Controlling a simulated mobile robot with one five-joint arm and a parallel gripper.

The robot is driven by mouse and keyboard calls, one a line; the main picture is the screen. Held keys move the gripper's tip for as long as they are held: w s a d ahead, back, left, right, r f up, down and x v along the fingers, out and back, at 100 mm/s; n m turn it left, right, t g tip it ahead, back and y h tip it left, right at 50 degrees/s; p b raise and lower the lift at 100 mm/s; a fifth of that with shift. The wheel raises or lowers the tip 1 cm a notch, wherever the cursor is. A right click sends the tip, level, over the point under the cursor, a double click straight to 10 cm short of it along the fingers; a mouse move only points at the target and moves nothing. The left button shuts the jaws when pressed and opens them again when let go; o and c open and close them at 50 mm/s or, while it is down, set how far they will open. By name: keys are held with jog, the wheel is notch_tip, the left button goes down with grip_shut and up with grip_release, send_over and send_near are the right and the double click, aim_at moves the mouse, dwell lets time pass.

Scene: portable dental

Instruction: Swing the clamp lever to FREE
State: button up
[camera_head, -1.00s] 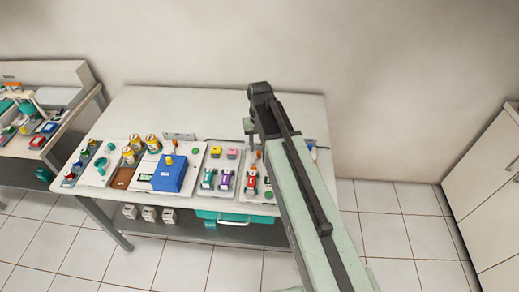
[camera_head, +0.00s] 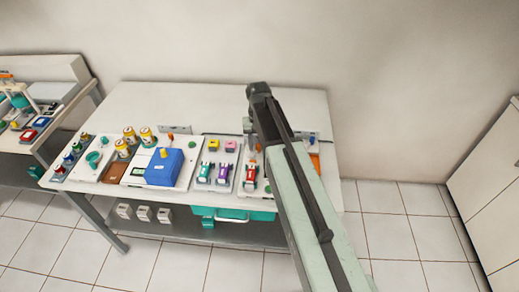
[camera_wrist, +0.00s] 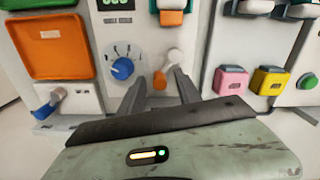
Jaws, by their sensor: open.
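A small lever with an orange grip (camera_wrist: 160,80) and a white arm and hub (camera_wrist: 175,56) stands on a white panel in the wrist view. Its orange grip also shows beside my arm in the head view (camera_head: 257,148). My gripper (camera_wrist: 158,75) is open, with its two dark fingers on either side of the orange grip. I cannot tell whether they touch it. No FREE marking is readable.
A blue knob (camera_wrist: 122,68) is close left of the fingers. Pink (camera_wrist: 231,81) and yellow (camera_wrist: 271,80) buttons lie to the right. An orange tray (camera_wrist: 55,47) is at the upper left. A blue box (camera_head: 164,167) stands mid-table; the table's back (camera_head: 190,100) is clear.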

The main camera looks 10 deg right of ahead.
jog(key=shift+r, duration=0.1)
jog(key=shift+c, duration=0.3)
grip_shut()
jog(key=shift+d, duration=0.3)
jog(key=shift+a, duration=0.25)
jog(key=shift+w+a+n, duration=0.25)
jog(key=shift+a+n, duration=0.05)
jog(key=shift+n, duration=0.6)
jog(key=shift+w+a+n, duration=0.2)
jog(key=shift+a+n, duration=0.05)
jog(key=shift+n, duration=0.65)
jog(key=n, duration=0.1)
jog(key=a+n, duration=0.1)
jog(key=n, duration=0.1)
jog(key=shift+w+a+n, duration=0.1)
jog(key=shift+w+n, duration=0.1)
jog(key=shift+n, duration=0.1)
jog(key=n, duration=0.1)
jog(key=a+n, duration=0.1)
jog(key=n, duration=0.1)
jog(key=shift+a+n, duration=0.1)
jog(key=shift+n, duration=0.2)
jog(key=shift+s+a+n, duration=0.1)
jog(key=shift+a+n, duration=0.2)
jog(key=shift+n, duration=0.5)
jog(key=shift+a+n, duration=0.25)
jog(key=shift+n, duration=0.55)
